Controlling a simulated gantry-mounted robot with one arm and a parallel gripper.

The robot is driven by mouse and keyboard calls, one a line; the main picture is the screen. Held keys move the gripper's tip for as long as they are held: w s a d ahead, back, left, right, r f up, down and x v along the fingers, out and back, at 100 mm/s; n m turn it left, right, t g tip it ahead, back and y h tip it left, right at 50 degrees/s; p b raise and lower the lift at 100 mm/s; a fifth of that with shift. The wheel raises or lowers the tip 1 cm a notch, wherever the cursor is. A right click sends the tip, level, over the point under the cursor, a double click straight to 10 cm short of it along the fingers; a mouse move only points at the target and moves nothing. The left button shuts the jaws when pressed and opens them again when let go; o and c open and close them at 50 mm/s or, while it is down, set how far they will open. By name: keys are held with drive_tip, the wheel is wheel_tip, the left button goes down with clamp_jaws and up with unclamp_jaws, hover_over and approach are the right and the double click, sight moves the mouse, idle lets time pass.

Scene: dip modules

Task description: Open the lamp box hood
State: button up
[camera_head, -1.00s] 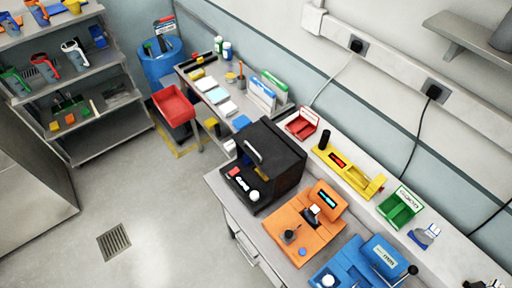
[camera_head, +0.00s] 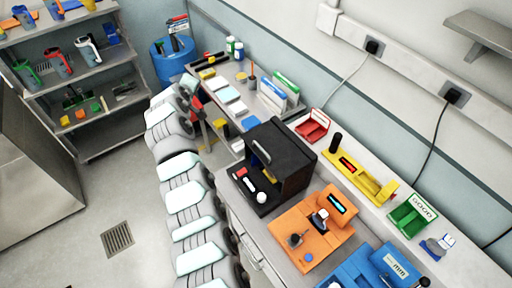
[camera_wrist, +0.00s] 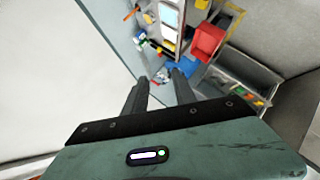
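The lamp box is a black box (camera_head: 280,150) on the near bench in the head view. A light bar handle (camera_head: 262,152) runs along the hood's front edge, and the hood looks down. A low black base with a red switch and a white knob (camera_head: 261,198) sticks out in front. In the wrist view my gripper (camera_wrist: 160,76) has two dark fingers apart with nothing between them. I cannot identify the lamp box in the wrist view.
An orange fixture (camera_head: 312,232) stands close to the lamp box, with a blue fixture (camera_head: 372,268) beyond it. A red bin (camera_head: 313,126), a yellow fixture (camera_head: 360,178) and a green bin (camera_head: 412,214) line the wall side. Grey shelves (camera_head: 88,90) stand at left.

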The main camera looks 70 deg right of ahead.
drive_tip(key=s+f+m+g+y, duration=0.2)
drive_tip(key=s+m+g+y, duration=0.15)
drive_tip(key=s, duration=1.05)
drive_tip(key=m+g+y, duration=0.1)
drive_tip(key=m+y, duration=0.1)
drive_tip(key=y, duration=0.4)
approach(262, 150)
drive_tip(key=shift+n, duration=0.25)
drive_tip(key=p+x, duration=0.2)
drive_tip(key=x, duration=0.5)
drive_tip(key=shift+d+f, duration=0.15)
drive_tip(key=shift+f, duration=0.2)
drive_tip(key=shift+c, duration=0.3)
clamp_jaws()
